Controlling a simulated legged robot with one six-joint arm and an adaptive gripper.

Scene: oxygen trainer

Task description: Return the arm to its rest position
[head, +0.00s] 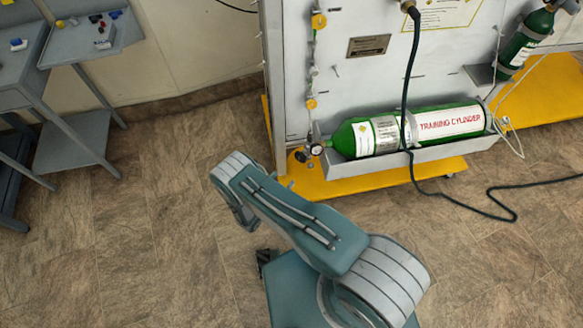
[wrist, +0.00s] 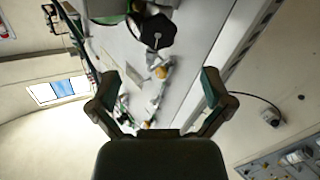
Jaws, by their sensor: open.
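My arm shows in the head view, reaching up and left from the bottom middle above the floor. In the head view the gripper itself is largely hidden by the arm links. In the wrist view my gripper (wrist: 160,95) is open, with its two fingers wide apart and nothing between them. Behind the fingers stands the trainer panel (wrist: 125,45), with the room tilted in that view. The gripper appears apart from the panel.
A green training cylinder (head: 420,128) lies in a grey tray on the trainer's yellow base (head: 375,184). A dark hose (head: 408,105) hangs down and runs right across the floor. Grey tables (head: 62,45) stand at upper left. The floor at left is clear.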

